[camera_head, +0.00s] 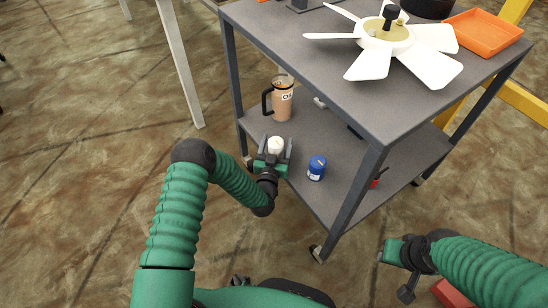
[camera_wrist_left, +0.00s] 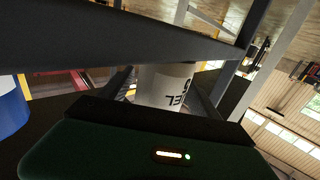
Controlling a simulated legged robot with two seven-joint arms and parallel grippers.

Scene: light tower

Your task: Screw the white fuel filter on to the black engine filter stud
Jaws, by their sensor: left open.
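The white fuel filter (camera_head: 276,145) stands on the lower shelf of the grey cart, near its left edge. My left gripper (camera_head: 274,153) is open with its fingers on either side of the filter. In the left wrist view the filter (camera_wrist_left: 163,84) shows between the dark fingers (camera_wrist_left: 165,92), with part of its lettering visible. Contact with the fingers cannot be told. My right gripper (camera_head: 388,252) is at the lower right, away from the cart, and its finger opening is unclear. I cannot make out the black engine filter stud.
A cart leg (camera_head: 355,200) rises right of the can. The top carries a white fan (camera_head: 385,40) and an orange tray (camera_head: 484,33).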

